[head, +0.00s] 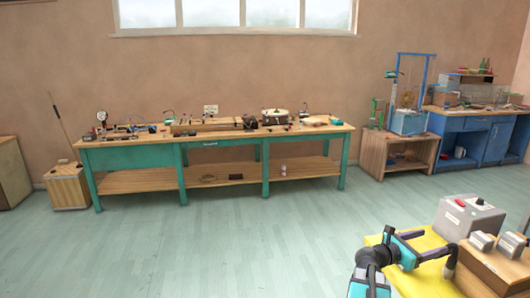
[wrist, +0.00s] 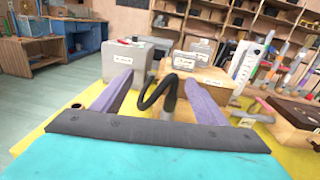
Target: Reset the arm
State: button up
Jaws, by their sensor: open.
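My gripper (wrist: 160,88) shows in the wrist view with two purple fingers spread apart. It is open. A black bent piece (wrist: 157,92), like a hook or cable, shows between the fingers in the picture; I cannot tell what it belongs to, and neither finger visibly grips it. In the head view my teal and black arm is at the lower right, bent over a yellow surface (head: 425,278).
A grey box (head: 470,215) with a red button and small metal blocks (head: 482,241) on a wooden box (head: 495,268) stand close to my arm. A long teal workbench (head: 130,157) is at the wall. The floor (head: 250,235) between is clear.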

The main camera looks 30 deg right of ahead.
jog(key=w+a+f+n+t+y, duration=0.2)
jog(key=w+a+f+n+t, duration=0.2)
jog(key=w+a+f, duration=0.95)
jog(key=a+f+m+y, duration=0.2)
jog(key=a+f+y, duration=0.2)
jog(key=a+f, duration=1.4)
jog(key=s+a+f+m+g+y, duration=0.2)
jog(key=s+a+f+m+y, duration=0.1)
jog(key=s+a+f, duration=0.6)
jog(key=s+a+f+m+g+y, duration=0.1)
jog(key=s+a+f+m+y, duration=0.25)
jog(key=a+f, duration=0.55)
jog(key=s+a+m+g+y, duration=0.1)
jog(key=s+a+m+y, duration=0.1)
jog(key=s+a+m, duration=0.3)
jog(key=s+a+f+m+g+y, duration=0.1)
jog(key=s+a+m+g+y, duration=0.1)
jog(key=s+a+m, duration=0.3)
jog(key=a+m+y, duration=0.1)
jog(key=a+m, duration=0.1)
jog(key=a, duration=0.2)
jog(key=shift+a+f+g, duration=0.3)
